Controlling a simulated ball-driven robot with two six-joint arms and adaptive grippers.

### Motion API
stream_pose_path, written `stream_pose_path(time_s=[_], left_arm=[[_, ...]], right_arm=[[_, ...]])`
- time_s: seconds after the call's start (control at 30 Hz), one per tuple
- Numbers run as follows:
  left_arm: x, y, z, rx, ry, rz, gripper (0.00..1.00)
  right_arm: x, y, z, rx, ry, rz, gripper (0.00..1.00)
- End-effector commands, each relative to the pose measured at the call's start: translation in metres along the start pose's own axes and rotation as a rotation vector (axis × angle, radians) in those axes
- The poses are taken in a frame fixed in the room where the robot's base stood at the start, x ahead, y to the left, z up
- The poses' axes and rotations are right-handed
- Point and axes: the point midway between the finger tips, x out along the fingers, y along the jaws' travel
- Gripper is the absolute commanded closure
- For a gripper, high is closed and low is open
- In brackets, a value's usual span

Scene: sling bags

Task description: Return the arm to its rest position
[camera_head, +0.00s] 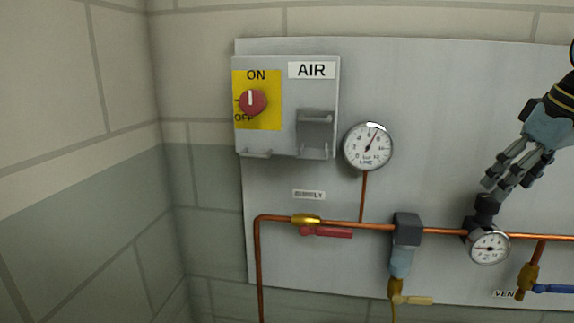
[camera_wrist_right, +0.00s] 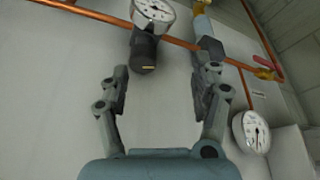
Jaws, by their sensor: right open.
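My right gripper (camera_head: 503,178) comes in from the upper right in the head view. It is open and empty, with its fingertips close above the black regulator knob (camera_head: 486,204). In the right wrist view the two fingers of the gripper (camera_wrist_right: 163,82) are spread apart, and the knob (camera_wrist_right: 144,53) stands beyond the gap between them. I cannot tell for certain whether a finger touches the knob. My left gripper is in neither view.
A grey panel (camera_head: 460,90) carries a switch box (camera_head: 285,75) with a red dial, a line gauge (camera_head: 368,147), a regulator gauge (camera_head: 489,247) and a filter (camera_head: 402,262). The copper pipe (camera_head: 375,227) runs across it. A red valve handle (camera_head: 328,232) lies along the pipe. A blue handle (camera_head: 553,289) is at lower right.

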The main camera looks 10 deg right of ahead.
Motion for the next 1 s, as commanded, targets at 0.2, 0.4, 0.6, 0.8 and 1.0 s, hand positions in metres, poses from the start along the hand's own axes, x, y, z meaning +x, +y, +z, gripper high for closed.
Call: stream_pose_path(time_s=[0.2, 0.4, 0.6, 0.8, 1.0], left_arm=[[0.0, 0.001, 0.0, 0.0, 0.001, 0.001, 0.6], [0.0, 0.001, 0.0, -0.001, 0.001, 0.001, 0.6], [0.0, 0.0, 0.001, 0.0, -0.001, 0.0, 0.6], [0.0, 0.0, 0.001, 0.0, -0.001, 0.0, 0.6], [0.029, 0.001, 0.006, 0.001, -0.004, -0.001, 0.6]], right_arm=[[0.087, -0.09, 0.091, -0.072, -0.035, -0.009, 0.36], [0.111, -0.154, 0.179, -0.062, -0.037, 0.003, 0.36], [0.103, -0.183, 0.237, -0.018, -0.042, 0.038, 0.36], [0.085, -0.195, 0.284, 0.036, -0.062, 0.089, 0.36], [0.168, -0.189, 0.299, 0.035, -0.082, 0.09, 0.36]])
